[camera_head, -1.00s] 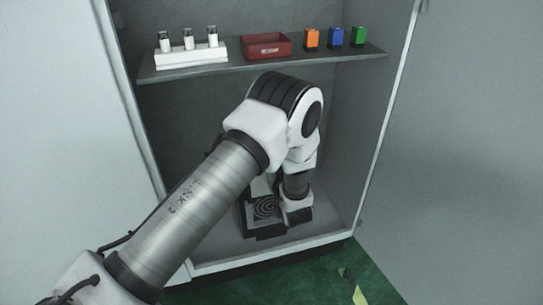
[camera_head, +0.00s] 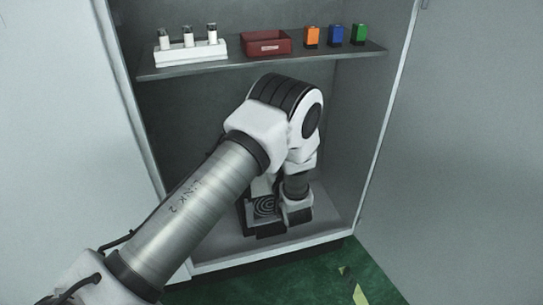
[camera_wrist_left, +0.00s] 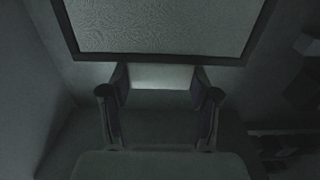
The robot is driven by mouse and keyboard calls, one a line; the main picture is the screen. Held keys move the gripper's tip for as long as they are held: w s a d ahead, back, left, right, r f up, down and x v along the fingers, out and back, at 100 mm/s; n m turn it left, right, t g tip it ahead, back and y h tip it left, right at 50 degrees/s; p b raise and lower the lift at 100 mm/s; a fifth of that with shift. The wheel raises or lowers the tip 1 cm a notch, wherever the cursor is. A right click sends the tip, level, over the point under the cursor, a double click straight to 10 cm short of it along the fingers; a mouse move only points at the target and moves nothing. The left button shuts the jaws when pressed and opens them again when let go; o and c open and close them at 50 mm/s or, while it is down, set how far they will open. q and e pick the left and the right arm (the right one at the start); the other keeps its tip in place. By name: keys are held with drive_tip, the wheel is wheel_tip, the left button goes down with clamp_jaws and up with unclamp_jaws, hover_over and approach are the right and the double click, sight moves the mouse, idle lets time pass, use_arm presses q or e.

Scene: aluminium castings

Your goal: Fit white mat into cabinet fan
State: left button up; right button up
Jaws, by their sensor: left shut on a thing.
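The cabinet fan (camera_head: 266,206) is a dark box with concentric rings on its grille, low inside the open cabinet. My left arm reaches in from the left, its wrist beside the fan. In the left wrist view a pale, rough-textured panel, which looks like the white mat (camera_wrist_left: 160,25), lies inside a dark frame. My left gripper (camera_wrist_left: 160,95) has its two fingers on either side of a pale strip below that frame. I take this strip as part of the mat; the join is unclear. In the head view my arm hides the left fingertips. My right gripper is not shown.
The cabinet shelf (camera_head: 350,53) above my arm holds a white rack (camera_head: 190,56) of vials, a red bin (camera_head: 267,43) and orange (camera_head: 312,37), blue (camera_head: 336,36) and green (camera_head: 359,35) blocks. The cabinet's side walls are close; some floor right of the wrist is clear.

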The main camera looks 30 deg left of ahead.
use_arm(q)
drive_tip(key=shift+f+b, duration=3.9)
drive_tip(key=shift+f, duration=2.2)
drive_tip(key=o, duration=1.6)
drive_tip(key=v, duration=1.2)
